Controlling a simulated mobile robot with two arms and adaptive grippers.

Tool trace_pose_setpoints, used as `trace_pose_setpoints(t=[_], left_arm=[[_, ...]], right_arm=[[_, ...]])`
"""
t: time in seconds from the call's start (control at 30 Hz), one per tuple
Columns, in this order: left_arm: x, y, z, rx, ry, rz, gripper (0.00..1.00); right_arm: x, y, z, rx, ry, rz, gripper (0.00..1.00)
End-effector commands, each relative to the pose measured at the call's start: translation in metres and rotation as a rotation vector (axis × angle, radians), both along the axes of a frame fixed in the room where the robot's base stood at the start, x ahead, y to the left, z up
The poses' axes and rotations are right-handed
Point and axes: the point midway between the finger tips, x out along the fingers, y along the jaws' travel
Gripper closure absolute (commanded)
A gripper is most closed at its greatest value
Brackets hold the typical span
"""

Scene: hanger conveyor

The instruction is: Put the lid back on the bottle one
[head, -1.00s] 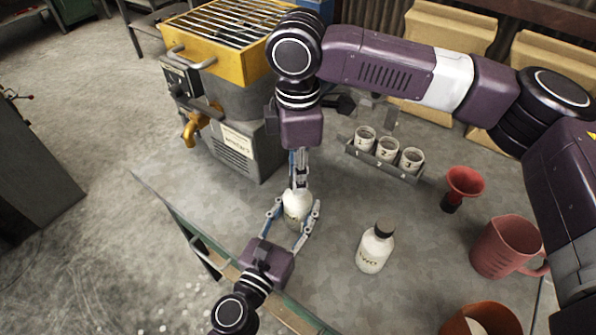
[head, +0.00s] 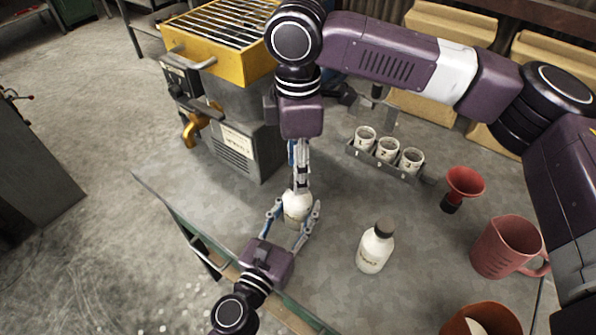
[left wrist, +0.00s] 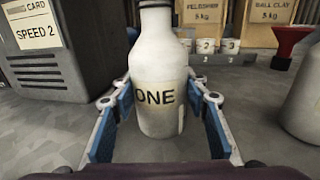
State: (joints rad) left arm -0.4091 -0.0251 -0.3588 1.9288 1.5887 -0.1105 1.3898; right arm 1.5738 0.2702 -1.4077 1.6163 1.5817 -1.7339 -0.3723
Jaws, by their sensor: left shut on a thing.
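The white bottle labelled ONE (left wrist: 158,75) stands upright between the fingers of my left gripper (left wrist: 158,115). In the head view the bottle (head: 296,206) is on the table near its front edge, with my left gripper (head: 292,220) shut on it from the front. My right gripper (head: 301,185) points down right over the bottle's neck, its fingers close together. The bottle's mouth and any lid there are hidden by these fingers; the left wrist view shows only a dark strip at the top of the neck. A second white bottle with a dark lid (head: 375,247) stands to the right.
A yellow-topped machine (head: 225,50) stands behind left. A rack of three numbered cups (head: 385,160) is behind. A red funnel (head: 464,185), a red jug (head: 508,246) and an orange-brown container (head: 482,318) are at the right. The table between the rack and second bottle is clear.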

Motion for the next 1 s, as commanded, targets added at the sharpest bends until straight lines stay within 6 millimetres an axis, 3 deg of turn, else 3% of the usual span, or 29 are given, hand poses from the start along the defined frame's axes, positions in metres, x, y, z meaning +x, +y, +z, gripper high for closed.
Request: trace_pose_setpoints(t=[0.2, 0.43, 0.6, 0.87, 0.9, 1.0], left_arm=[[0.000, 0.000, 0.000, 0.000, 0.000, 0.000, 1.00], [0.000, 0.000, 0.000, 0.000, 0.000, 0.000, 1.00], [0.000, 0.000, 0.000, 0.000, 0.000, 0.000, 1.00], [0.000, 0.000, 0.000, 0.000, 0.000, 0.000, 1.00], [0.000, 0.000, 0.000, 0.000, 0.000, 0.000, 0.57], [0.000, 0.000, 0.000, 0.000, 0.000, 0.000, 0.46]], right_arm=[[0.001, 0.001, 0.048, 0.002, -0.003, 0.000, 0.57], [0.001, 0.000, 0.088, 0.001, -0.002, 0.001, 0.57], [0.000, 0.000, 0.100, 0.000, 0.001, 0.000, 0.57], [0.000, 0.000, 0.101, 0.000, 0.001, 0.001, 0.57], [0.000, 0.000, 0.101, 0.000, 0.001, 0.001, 0.57], [0.000, 0.000, 0.101, 0.000, 0.001, 0.001, 0.57]])
